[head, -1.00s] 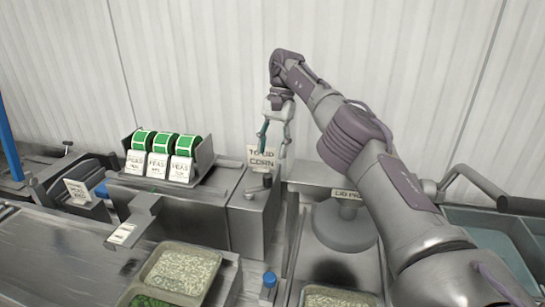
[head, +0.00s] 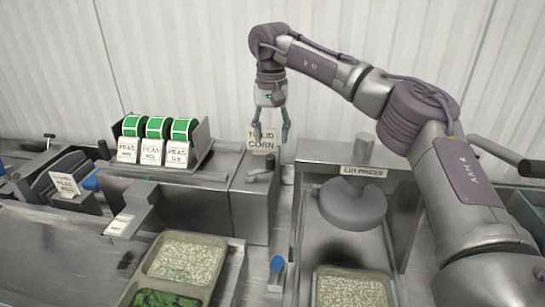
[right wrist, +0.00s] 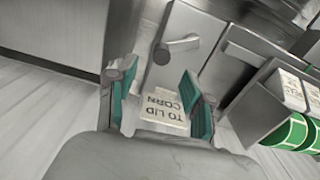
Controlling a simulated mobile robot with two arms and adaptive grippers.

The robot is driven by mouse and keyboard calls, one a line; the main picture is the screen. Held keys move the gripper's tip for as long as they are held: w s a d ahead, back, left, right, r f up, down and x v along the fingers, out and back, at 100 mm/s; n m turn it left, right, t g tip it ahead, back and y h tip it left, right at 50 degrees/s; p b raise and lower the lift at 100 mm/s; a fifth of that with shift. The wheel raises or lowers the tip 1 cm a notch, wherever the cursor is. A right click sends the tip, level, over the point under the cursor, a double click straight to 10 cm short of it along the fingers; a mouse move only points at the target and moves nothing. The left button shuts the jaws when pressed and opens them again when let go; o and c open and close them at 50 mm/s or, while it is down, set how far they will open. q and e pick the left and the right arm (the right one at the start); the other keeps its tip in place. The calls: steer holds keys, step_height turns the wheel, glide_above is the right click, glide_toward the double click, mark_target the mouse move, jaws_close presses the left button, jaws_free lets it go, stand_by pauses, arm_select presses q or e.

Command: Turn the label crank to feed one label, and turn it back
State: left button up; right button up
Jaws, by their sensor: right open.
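The label crank (head: 260,173) is a small grey handle on top of the steel box at the right end of the label dispenser (head: 165,165). It also shows in the right wrist view (right wrist: 177,46), beyond the fingers. A white label (head: 120,225) lies on the dispenser's front arm. My right gripper (head: 271,138) hangs fingers down above and behind the crank, in front of the "TO LID CORN" sign (head: 262,133). My left gripper is not in view.
Three green label rolls (head: 158,127) with PEAS tags sit on the dispenser. The lid press (head: 352,203) stands to the right. A tray of rice and peas (head: 221,256), a blue-capped item (head: 277,265) and another rice tray (head: 392,290) are in front.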

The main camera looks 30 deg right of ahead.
mark_target(271, 156)
step_height(271, 156, down, 7)
steer(key=shift+a+f+p, duration=0.1)
steer(key=shift+f+p, duration=0.1)
steer(key=shift+p, duration=0.5)
jaws_close()
